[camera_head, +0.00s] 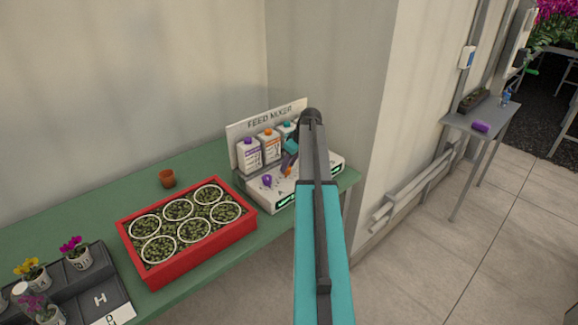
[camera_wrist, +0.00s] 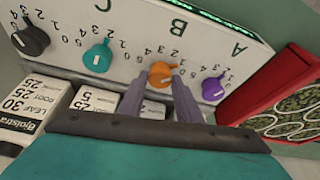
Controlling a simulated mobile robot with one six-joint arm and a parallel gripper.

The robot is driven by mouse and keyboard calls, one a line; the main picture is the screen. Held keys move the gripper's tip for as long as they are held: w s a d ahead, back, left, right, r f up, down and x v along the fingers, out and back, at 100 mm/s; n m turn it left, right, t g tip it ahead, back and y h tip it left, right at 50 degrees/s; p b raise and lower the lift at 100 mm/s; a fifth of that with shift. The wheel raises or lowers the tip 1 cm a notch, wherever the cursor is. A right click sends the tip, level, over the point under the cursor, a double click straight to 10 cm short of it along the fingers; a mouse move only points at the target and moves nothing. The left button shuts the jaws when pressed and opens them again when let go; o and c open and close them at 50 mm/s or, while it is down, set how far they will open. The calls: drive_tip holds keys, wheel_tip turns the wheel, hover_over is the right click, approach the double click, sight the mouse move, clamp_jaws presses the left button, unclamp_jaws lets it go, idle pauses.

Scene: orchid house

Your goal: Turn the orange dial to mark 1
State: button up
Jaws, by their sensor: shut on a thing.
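The orange dial (camera_wrist: 160,73) is on the white sloping panel of the feed mixer, below the letter B, which appears upside down in the wrist view. Numbers ring it, partly hidden. My gripper (camera_wrist: 160,80) has its two grey fingers on either side of the dial, shut on it. I cannot tell clearly which mark the dial points to. In the head view the feed mixer (camera_head: 318,178) stands on the green bench, and my arm hides much of its right part. The orange dial (camera_head: 287,171) shows there only as a small spot by the gripper.
A purple dial (camera_wrist: 213,88) is right of the orange one in the wrist view; a teal dial (camera_wrist: 97,58) and a dark grey dial (camera_wrist: 31,40) are left. Feed bottles (camera_head: 249,154) stand behind the panel.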

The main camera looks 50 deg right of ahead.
idle(0.3)
drive_tip(key=o, duration=1)
drive_tip(key=shift+r, duration=0.1)
drive_tip(key=shift+b+v, duration=1.55)
drive_tip(key=shift+v, duration=5.2)
drive_tip(key=shift+r, duration=0.1)
